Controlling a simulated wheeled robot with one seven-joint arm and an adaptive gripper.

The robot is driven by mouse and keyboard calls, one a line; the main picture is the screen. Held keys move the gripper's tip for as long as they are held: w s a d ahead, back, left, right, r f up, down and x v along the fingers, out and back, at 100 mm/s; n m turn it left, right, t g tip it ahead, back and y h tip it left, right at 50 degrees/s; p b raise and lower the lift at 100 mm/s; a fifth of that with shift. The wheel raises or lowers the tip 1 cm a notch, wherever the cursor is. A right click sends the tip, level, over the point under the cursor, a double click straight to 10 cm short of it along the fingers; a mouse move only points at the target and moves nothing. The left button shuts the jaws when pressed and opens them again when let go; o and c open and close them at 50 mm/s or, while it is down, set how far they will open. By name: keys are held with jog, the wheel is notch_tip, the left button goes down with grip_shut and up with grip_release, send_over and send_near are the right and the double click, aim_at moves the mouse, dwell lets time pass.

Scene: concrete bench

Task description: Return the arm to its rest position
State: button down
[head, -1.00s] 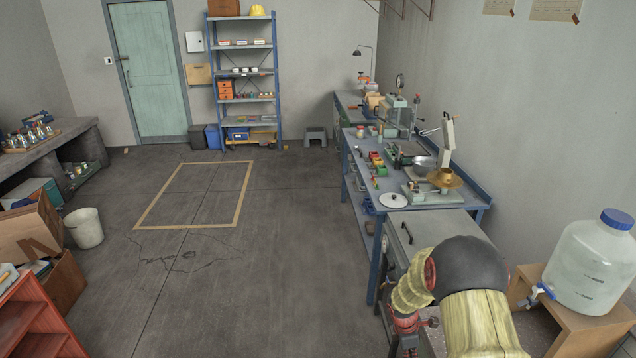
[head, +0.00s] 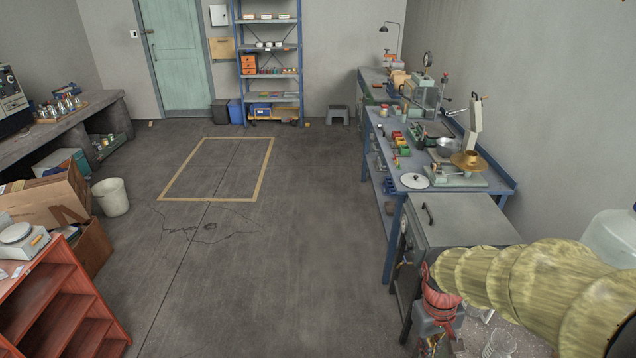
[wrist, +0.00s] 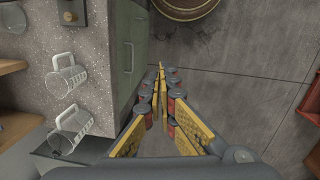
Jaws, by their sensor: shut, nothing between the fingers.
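My arm, in a yellow sleeve, reaches in from the right edge of the head view and bends down at a red wrist part. The fingers are hard to make out there. In the wrist view my gripper (wrist: 162,72) has yellow and dark fingers that meet at their tips with nothing between them. It is over the grey floor, beside a green drawer cabinet (wrist: 128,45) on its left. Nothing touches the fingertips.
A round rimmed object (wrist: 188,12) is ahead. A blue bench (head: 430,190) with tools runs along the right wall. A red shelf (head: 60,305) stands lower left. The middle floor is clear.

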jog(key=s+a+r+t, duration=0.3)
jog(key=s+r, duration=0.2)
jog(key=r, duration=0.3)
jog(key=s+a+r+m+t+y+b, duration=0.1)
jog(key=s+a+r+t, duration=0.2)
jog(key=r, duration=0.6)
jog(key=shift+s, duration=0.85)
